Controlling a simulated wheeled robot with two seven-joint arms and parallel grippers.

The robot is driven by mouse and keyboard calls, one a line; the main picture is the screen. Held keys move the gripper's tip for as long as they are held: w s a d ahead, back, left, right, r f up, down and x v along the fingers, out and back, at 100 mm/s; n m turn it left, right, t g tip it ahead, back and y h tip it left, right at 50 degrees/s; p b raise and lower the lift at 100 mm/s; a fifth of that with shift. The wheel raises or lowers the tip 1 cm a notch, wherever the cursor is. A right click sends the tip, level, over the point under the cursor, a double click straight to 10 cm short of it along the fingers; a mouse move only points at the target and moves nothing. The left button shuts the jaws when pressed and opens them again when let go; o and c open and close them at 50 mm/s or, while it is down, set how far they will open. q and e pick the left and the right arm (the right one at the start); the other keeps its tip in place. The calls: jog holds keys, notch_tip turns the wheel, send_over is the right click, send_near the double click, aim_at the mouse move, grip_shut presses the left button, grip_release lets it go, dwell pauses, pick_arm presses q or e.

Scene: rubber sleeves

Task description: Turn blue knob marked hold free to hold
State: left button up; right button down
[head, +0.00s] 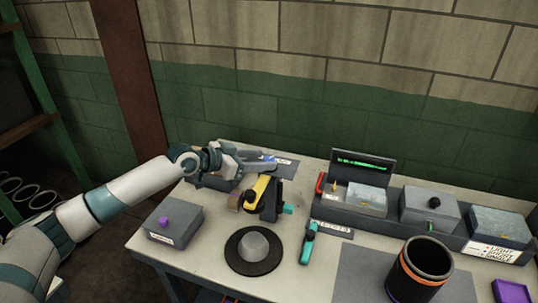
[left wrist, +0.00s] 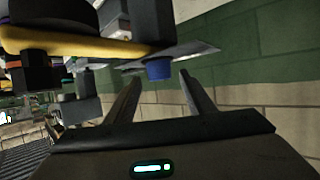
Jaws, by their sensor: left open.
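The blue knob (left wrist: 159,69) shows in the left wrist view, on the edge of a thin grey plate (left wrist: 192,54). In the head view, a small blue patch (head: 268,158) beside my gripper seems to be the same knob, mostly hidden. My left gripper (left wrist: 160,76) is open, with one finger on each side of the knob in the picture. I cannot tell whether the fingers reach it. My left arm also ends at this spot in the head view (head: 262,163). No hold or free marking is readable. My right gripper is not in view.
A grey box with a purple knob (head: 165,222), a round black-and-grey piece (head: 254,250), a teal-handled tool (head: 308,243) and a dark cup (head: 420,268) stand on the table. A grey rack (head: 387,216) lies at right.

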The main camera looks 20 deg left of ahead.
aim_at(267, 159)
pick_arm(q)
jog(key=shift+p+x, duration=0.45)
jog(key=shift+x, duration=1.4)
jog(key=c, duration=1.1)
jog(key=shift+o, duration=0.2)
jog(key=shift+r, duration=0.1)
